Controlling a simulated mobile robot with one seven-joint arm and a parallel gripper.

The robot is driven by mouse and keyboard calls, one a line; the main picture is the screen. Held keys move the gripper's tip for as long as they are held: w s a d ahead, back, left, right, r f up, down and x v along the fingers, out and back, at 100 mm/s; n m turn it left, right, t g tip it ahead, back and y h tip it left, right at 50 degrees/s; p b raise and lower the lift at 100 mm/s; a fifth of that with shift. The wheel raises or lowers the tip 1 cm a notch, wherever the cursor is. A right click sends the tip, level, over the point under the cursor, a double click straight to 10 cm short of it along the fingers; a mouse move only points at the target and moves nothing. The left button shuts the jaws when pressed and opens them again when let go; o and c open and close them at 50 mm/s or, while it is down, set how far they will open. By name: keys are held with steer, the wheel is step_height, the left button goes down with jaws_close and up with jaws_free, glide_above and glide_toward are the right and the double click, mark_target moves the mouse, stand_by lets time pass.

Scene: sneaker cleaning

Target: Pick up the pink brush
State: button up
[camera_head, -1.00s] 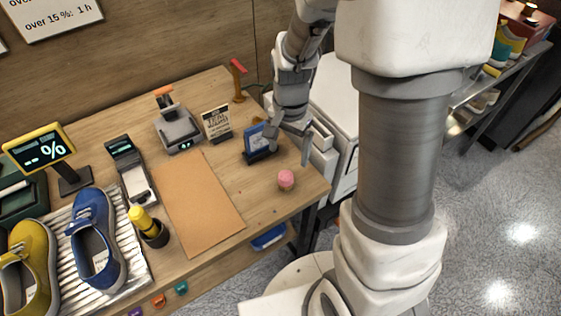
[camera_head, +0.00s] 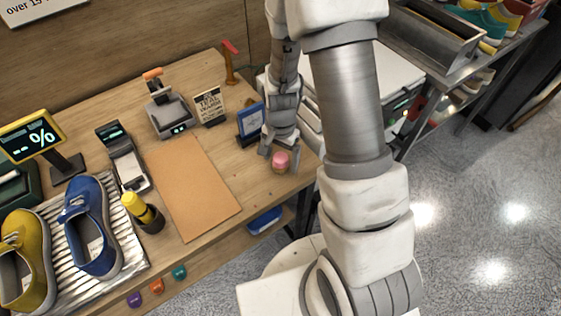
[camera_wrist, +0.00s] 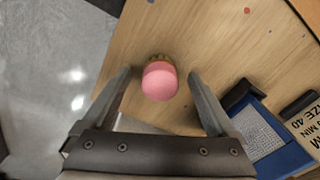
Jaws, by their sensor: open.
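The pink brush (camera_head: 281,159) is a small round pink-topped thing standing on the wooden table near its right end. In the wrist view the pink brush (camera_wrist: 160,80) shows a pink top and a tan lower edge. It lies between and slightly beyond the fingertips. My gripper (camera_head: 280,158) is over the table at the brush, fingers spread on either side of it. In the wrist view my gripper (camera_wrist: 160,72) is open and empty, with clear gaps between each finger and the brush.
A blue framed stand (camera_head: 250,120) stands close behind the brush, and a small sign (camera_head: 209,106) stands farther left. A brown mat (camera_head: 192,185) lies left of the brush. Blue (camera_head: 90,225) and yellow (camera_head: 25,260) sneakers sit on a ribbed tray at the left. The table edge is close to the brush.

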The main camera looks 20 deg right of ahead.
mark_target(280, 156)
steer(key=shift+f, duration=0.25)
jaws_close()
stand_by(0.3)
steer(key=shift+r, duration=0.15)
steer(key=shift+r, duration=0.65)
step_height(280, 156, up, 3)
steer(key=shift+f, duration=0.15)
steer(key=s+d+r, duration=0.6)
steer(key=d, duration=0.4)
steer(key=shift+r, duration=0.4)
